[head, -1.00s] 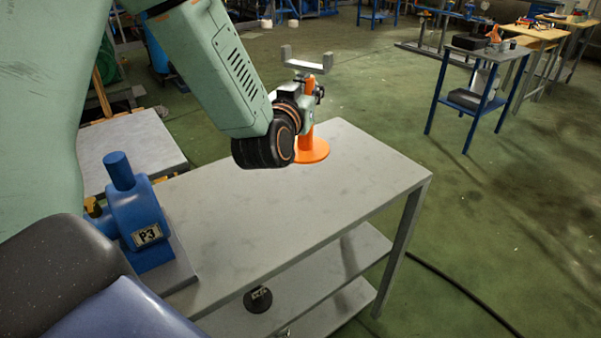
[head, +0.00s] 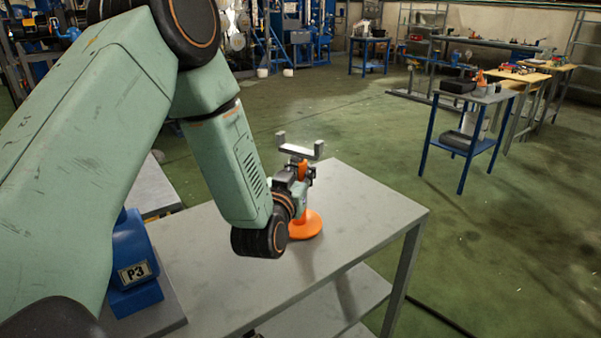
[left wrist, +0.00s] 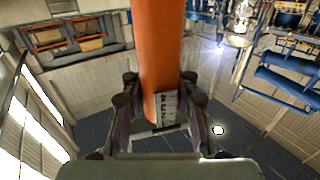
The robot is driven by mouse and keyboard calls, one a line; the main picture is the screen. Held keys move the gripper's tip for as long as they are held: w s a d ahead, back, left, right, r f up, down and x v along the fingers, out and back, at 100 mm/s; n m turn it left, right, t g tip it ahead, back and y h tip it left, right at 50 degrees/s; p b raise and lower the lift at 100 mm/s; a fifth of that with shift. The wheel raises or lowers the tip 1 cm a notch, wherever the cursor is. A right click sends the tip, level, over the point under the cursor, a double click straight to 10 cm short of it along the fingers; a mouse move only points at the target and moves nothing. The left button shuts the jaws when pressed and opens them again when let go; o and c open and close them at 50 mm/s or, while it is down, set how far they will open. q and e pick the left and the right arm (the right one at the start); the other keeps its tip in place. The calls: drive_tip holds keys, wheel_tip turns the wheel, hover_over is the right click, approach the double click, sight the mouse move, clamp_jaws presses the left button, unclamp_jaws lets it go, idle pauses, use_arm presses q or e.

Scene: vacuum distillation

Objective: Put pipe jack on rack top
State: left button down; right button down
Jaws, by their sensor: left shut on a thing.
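The pipe jack (head: 305,226) has an orange post with a round orange base and a grey U-shaped fork (head: 300,149) on top. It is upright over the grey rack top (head: 365,205). I cannot tell whether its base touches the surface or hangs just above it. My left gripper (head: 302,180) is shut on the orange post, partly hidden behind my wrist in the head view. In the left wrist view the orange post (left wrist: 158,55) stands between the two dark fingers (left wrist: 158,105). My right gripper is not in view.
A lower shelf (head: 325,305) lies under the rack top. The rack top right of the jack is clear. A small blue table (head: 465,140) stands farther off across open floor.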

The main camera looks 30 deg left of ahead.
use_arm(q)
drive_tip(key=shift+w+a+f, duration=0.15)
drive_tip(key=shift+w+a, duration=0.05)
drive_tip(key=shift+w, duration=0.25)
drive_tip(key=c, duration=1.5)
unclamp_jaws()
drive_tip(key=shift+s, duration=0.2)
drive_tip(key=o, duration=0.3)
drive_tip(key=shift+s+d+r, duration=0.15)
drive_tip(key=shift+s+r, duration=0.1)
drive_tip(key=shift+s, duration=0.05)
drive_tip(key=shift+o, duration=0.9)
drive_tip(key=shift+w+f, duration=0.3)
drive_tip(key=shift+w, duration=0.05)
drive_tip(key=v, duration=1.2)
drive_tip(key=shift+p, duration=0.4)
drive_tip(key=shift+s+r, duration=0.1)
drive_tip(key=shift+s, duration=0.1)
